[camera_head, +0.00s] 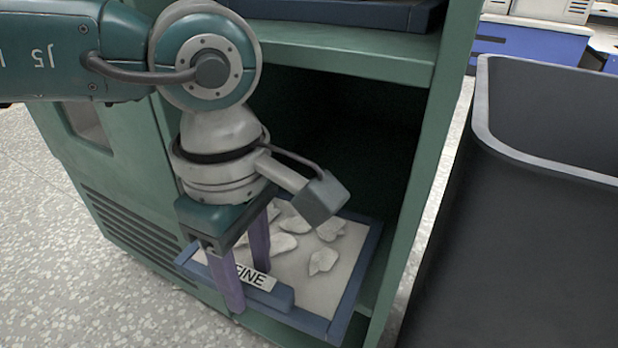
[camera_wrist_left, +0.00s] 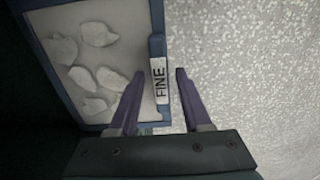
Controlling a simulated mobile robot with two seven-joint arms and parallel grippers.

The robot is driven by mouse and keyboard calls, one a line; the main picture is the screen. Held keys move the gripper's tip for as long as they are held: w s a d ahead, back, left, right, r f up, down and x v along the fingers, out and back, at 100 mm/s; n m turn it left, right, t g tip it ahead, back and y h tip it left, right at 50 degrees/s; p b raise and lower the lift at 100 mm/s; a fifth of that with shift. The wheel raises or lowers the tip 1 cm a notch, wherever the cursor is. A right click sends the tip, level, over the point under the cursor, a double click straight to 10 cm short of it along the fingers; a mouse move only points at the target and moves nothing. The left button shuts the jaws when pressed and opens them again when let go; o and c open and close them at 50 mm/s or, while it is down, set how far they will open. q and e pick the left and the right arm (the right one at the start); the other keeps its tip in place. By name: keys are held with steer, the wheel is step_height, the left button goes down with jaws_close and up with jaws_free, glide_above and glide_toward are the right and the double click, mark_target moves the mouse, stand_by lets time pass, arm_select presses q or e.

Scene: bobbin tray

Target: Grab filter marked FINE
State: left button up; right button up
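The filter marked FINE (camera_head: 363,266) is a shallow tray with a blue frame and a pale bed holding several whitish flakes. It sits in the lower compartment of the green cabinet, its front bar sticking out. My left gripper (camera_head: 247,289) is open, with one purple finger on each side of the labelled bar. The wrist view shows gaps beside the bar (camera_wrist_left: 158,76). My right gripper is not in view.
The green cabinet (camera_head: 420,165) has side walls and a shelf above the filter. Another blue-framed tray (camera_head: 400,16) is on the upper shelf, its label not visible. A large black bin (camera_head: 500,240) stands close on the right. Speckled floor (camera_head: 50,260) is clear at left.

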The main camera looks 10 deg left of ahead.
arm_select(q)
jaws_close()
steer(key=shift+r, duration=0.1)
stand_by(0.6)
